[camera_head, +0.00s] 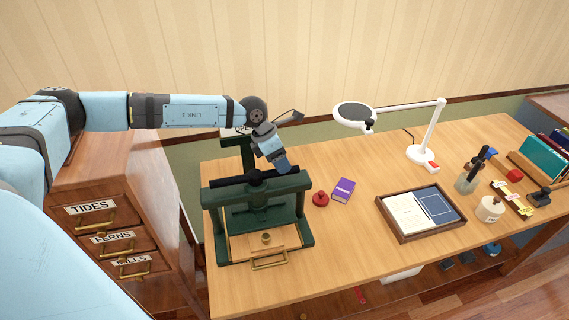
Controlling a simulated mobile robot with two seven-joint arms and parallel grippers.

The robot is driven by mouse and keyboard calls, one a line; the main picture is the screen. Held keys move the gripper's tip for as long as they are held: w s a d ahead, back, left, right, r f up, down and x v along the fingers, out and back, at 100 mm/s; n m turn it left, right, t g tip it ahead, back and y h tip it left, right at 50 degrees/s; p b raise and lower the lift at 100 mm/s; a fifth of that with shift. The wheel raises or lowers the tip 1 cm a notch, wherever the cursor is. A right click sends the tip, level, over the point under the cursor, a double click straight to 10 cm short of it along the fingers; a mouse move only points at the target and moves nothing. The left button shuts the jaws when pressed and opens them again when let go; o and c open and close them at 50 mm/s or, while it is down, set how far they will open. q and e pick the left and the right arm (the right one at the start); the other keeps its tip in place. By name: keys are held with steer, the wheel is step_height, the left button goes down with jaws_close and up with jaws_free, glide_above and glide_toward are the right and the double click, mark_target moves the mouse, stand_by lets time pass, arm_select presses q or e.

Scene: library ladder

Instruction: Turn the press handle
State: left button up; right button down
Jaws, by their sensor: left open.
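The dark green press (308,212) stands at the left end of the wooden desk. Its black handle bar (232,182) lies crosswise above the top beam, on a central screw. A wooden board with a brass pull sits in the press's base. My left arm comes in from the left, bent down at the wrist. My left gripper (281,167) is open at the right part of the handle bar. The wrist hides its fingertips in part, and I cannot tell whether they touch the bar. My right gripper is not in view.
A cabinet with labelled drawers (113,237) stands left of the desk. A red round object (320,199) and a purple book (343,190) lie right of the press. Farther right are a tray (457,231), a white magnifier lamp (421,152) and small desk items.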

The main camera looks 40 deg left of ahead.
arm_select(q)
steer(key=shift+x, duration=1.3)
jaws_close()
steer(key=shift+d, duration=0.1)
